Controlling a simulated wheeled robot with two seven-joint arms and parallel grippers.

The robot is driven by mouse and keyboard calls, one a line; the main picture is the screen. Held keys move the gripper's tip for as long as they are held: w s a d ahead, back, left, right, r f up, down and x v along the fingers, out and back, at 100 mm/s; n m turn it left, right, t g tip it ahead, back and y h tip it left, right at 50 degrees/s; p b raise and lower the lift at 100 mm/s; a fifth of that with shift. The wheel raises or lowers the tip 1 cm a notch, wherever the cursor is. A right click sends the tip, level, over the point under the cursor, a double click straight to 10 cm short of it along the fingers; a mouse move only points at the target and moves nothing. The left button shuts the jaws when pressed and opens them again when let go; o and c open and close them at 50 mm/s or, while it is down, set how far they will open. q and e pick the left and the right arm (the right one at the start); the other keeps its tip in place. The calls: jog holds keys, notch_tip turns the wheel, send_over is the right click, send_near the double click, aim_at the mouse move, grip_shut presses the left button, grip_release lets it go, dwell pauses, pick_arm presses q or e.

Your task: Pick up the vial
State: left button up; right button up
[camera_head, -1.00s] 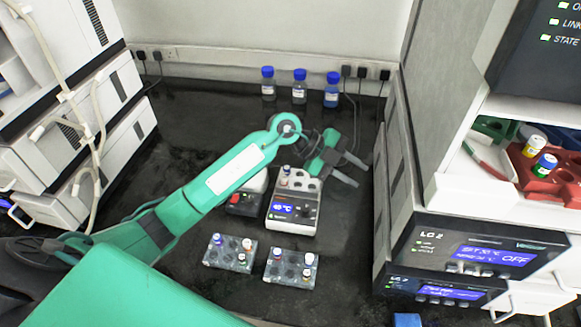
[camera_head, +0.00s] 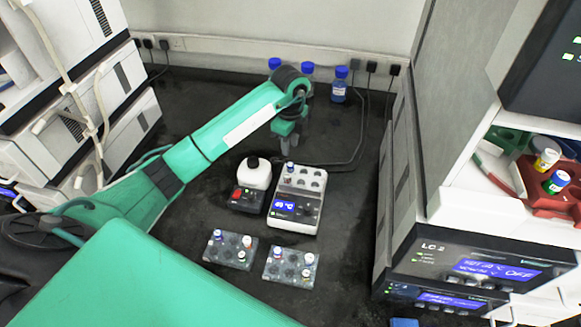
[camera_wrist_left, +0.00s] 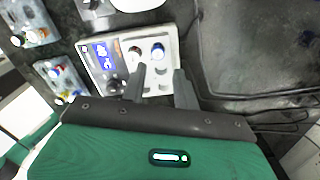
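A small vial (camera_head: 290,168) stands upright in the back left of a white heater block (camera_head: 292,226) with a lit blue display. In the left wrist view, a blue-topped vial (camera_wrist_left: 158,50) shows in the heater block (camera_wrist_left: 170,36), just beyond my fingertips. My left gripper (camera_head: 285,150) hangs pointing down at the back edge of the block. In the left wrist view, its two dark fingers (camera_wrist_left: 158,78) are apart with nothing held between them. Other capped vials stand in the left rack (camera_head: 228,262) and right rack (camera_head: 290,285). My right gripper is not in view.
A white-topped device (camera_head: 240,205) stands left of the heater block. Several blue-capped bottles (camera_head: 339,88) stand by the back wall. A red holder with vials (camera_head: 552,203) sits on the right shelf, above the LC unit (camera_head: 440,256). Dark bench is clear right of the block.

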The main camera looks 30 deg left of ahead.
aim_at(290, 164)
pick_arm(q)
jog(key=shift+f, duration=0.95)
jog(key=shift+s+d+f+p, duration=0.1)
jog(key=shift+f+p, duration=0.35)
jog(key=shift+f, duration=0.15)
notch_tip(290, 164, down, 4)
jog(key=shift+s+r+p, duration=0.1)
jog(key=shift+r+p, duration=0.1)
jog(key=shift+p, duration=0.4)
jog(key=shift+f, duration=0.35)
jog(key=shift+c, duration=0.4)
grip_shut()
